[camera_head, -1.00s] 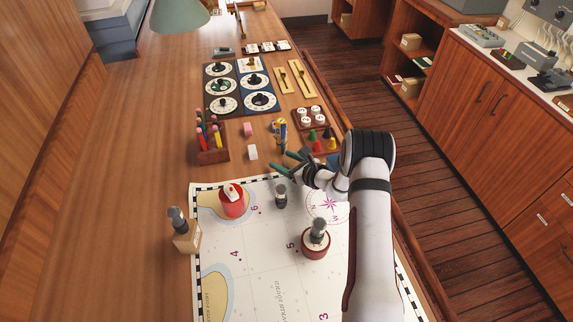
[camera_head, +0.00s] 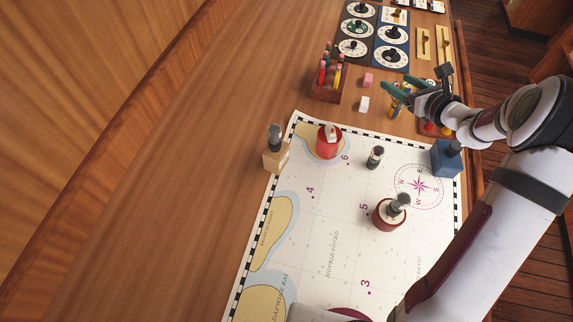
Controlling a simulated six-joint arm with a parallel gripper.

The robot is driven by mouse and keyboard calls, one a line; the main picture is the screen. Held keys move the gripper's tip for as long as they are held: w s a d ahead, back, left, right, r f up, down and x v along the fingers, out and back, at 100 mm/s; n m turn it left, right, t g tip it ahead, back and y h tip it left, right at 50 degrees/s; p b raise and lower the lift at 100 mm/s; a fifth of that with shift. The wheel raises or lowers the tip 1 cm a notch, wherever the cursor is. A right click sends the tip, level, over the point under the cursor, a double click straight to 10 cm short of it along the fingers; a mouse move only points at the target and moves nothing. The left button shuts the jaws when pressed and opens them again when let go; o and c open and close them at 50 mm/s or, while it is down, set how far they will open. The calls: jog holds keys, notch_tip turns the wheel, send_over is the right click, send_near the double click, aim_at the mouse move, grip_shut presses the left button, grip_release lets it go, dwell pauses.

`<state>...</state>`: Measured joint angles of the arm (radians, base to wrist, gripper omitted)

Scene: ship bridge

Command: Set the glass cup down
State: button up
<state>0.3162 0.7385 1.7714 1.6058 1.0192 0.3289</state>
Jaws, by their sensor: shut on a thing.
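My gripper (camera_head: 399,91) is at the upper right of the head view, above the table just beyond the far edge of the chart. Its two dark green fingers are close together around a small thing with blue and yellow parts (camera_head: 397,103). This seems to be the glass cup with its contents. The clear wall is too small to make out. I cannot tell whether its bottom touches the table. My wrist and arm hide part of the area to its right.
Pink (camera_head: 368,80) and white (camera_head: 363,104) blocks and a pencil holder (camera_head: 327,83) stand nearby. Bare table lies left.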

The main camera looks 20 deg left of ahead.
jog(key=s+a+f+n+g+y, duration=0.1)
jog(key=s+a+n+g+y, duration=0.1)
jog(key=s+a, duration=0.2)
jog(key=s+a+f+n+g+y, duration=0.1)
jog(key=s+a+f+n+g, duration=0.1)
jog(key=s+a+n, duration=0.1)
jog(key=s+a+f+n+g+y, duration=0.1)
jog(key=s+a+n+g+y, duration=0.1)
jog(key=s+a+g, duration=0.1)
jog(key=shift+s+a+f+n+y, duration=0.1)
jog(key=shift+s+a+n+y, duration=0.1)
jog(key=shift+s+a, duration=0.4)
jog(key=shift+s+a+f+n+y, duration=0.1)
jog(key=shift+s+a+n, duration=0.15)
jog(key=shift+a, duration=0.5)
jog(key=s+a+f+n+g, duration=0.1)
jog(key=s+a+n+g, duration=0.4)
jog(key=s, duration=0.4)
jog(key=n+g, duration=0.3)
jog(key=g, duration=0.2)
send_over(247, 214)
jog(key=f, duration=0.7)
jog(key=shift+w+d+f, duration=0.1)
jog(key=shift+d+f, duration=0.05)
jog(key=shift+d, duration=0.05)
jog(key=shift+h, duration=0.4)
notch_tip(247, 214, down, 4)
jog(key=shift+a+f, duration=0.1)
jog(key=shift+a, duration=0.05)
jog(key=shift+f, duration=0.1)
